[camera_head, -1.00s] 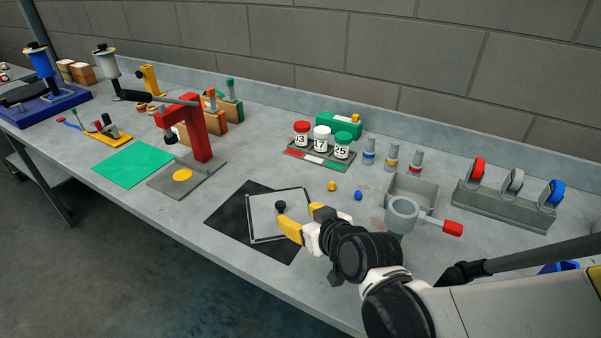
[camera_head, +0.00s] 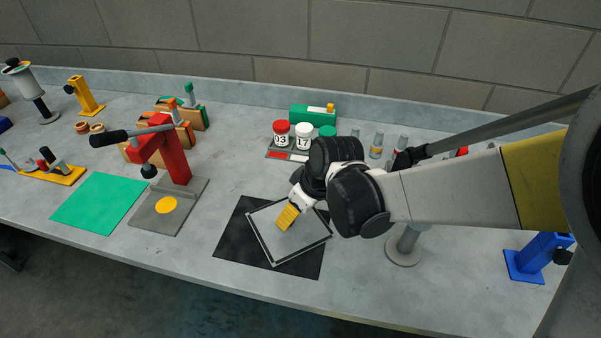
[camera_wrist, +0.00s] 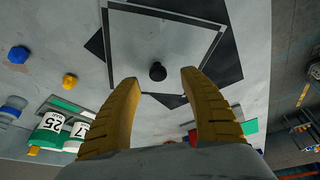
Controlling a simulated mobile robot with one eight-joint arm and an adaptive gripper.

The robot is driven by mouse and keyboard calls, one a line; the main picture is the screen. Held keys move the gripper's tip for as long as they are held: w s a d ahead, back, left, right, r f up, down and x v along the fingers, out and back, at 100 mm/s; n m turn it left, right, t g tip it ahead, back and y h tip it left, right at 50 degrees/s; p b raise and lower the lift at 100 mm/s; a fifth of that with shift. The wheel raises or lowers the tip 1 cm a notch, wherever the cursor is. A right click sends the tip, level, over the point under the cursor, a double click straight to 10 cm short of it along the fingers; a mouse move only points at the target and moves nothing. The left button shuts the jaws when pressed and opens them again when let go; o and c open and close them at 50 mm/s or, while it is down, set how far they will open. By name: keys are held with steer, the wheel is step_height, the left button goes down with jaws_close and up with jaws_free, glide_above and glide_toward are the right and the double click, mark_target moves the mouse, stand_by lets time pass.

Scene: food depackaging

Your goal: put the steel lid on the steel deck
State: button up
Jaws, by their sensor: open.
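The steel lid (camera_wrist: 185,45) is a flat, light grey square with a dark edge and a round black knob (camera_wrist: 157,71) at its middle. It lies at an angle over a black mat (camera_head: 232,240) on the bench; it also shows in the body view (camera_head: 297,244). My gripper (camera_wrist: 160,78) is open, its two yellow fingers on either side of the knob with gaps showing. In the body view my gripper (camera_head: 288,217) is over the lid and hides the knob. I cannot tell which surface is the steel deck.
A red press (camera_head: 172,160) on a grey base stands left of the mat, beside a green sheet (camera_head: 100,203). Lidded jars (camera_head: 303,135) stand behind my arm. A blue stand (camera_head: 538,258) is at the right. Bare bench lies in front of the mat.

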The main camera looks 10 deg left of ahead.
steer(key=b+x, duration=0.2)
steer(key=x, duration=0.3)
steer(key=shift+w+f, duration=0.15)
steer(key=shift+w, duration=0.05)
jaws_close()
